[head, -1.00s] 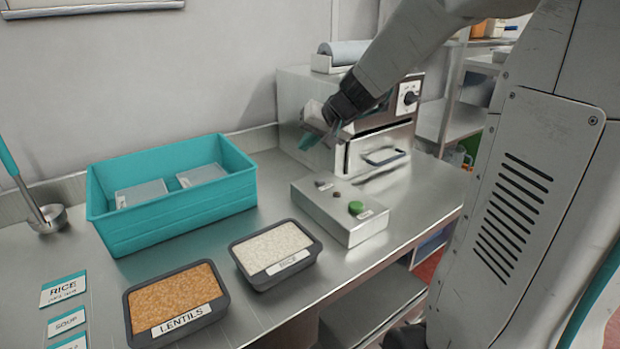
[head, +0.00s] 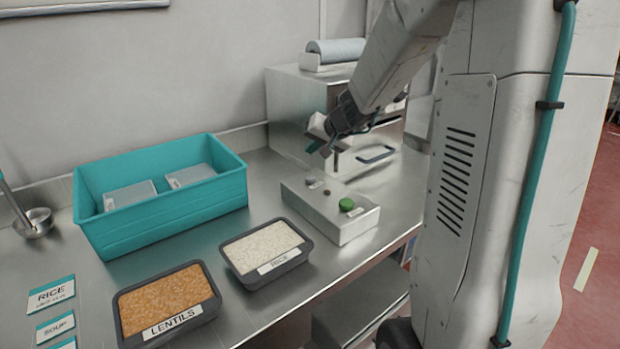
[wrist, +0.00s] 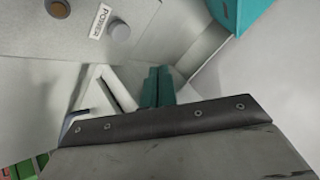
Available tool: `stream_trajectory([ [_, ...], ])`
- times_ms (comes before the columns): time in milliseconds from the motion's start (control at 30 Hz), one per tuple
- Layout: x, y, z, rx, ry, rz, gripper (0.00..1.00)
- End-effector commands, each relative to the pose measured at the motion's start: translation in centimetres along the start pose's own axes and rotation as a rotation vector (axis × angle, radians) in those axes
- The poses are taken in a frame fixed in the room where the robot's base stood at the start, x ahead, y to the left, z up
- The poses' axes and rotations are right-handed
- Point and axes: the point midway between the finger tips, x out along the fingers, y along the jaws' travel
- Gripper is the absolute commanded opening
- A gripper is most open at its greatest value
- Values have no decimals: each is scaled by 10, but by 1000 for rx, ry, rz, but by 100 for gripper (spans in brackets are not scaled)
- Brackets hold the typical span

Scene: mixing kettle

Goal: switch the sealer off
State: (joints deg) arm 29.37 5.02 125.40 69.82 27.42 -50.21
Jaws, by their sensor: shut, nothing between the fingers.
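The sealer (head: 296,108) is a steel cabinet with a film roll (head: 335,50) on top, at the back of the counter. Its front is largely hidden by my arm. A low steel control box (head: 335,226) with a green button (head: 347,204) and two small controls stands in front of it. In the wrist view a panel (wrist: 60,28) shows a grey round control (wrist: 119,31) by a POWER label (wrist: 100,21) and a brown-orange one (wrist: 59,8). My gripper (head: 312,148) is shut and empty above the counter behind the box; its teal fingers show in the wrist view (wrist: 158,86).
A teal bin (head: 170,215) holding two pale packs stands left of the control box. Trays of rice (head: 264,247) and lentils (head: 166,302) sit in front. A ladle (head: 38,222) and labelled cards (head: 52,294) lie at the left. Bare counter shows between bin and box.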

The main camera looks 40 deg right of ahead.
Motion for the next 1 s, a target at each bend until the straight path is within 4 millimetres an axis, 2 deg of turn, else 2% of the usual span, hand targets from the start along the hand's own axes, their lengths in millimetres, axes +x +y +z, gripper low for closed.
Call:
stream_trajectory([
  [200, 22, 17, 17, 3, -3, 2, 0],
  [400, 36, 26, 26, 1, -1, 0, 0],
  [1000, 40, 30, 29, 0, 0, 0, 0],
])
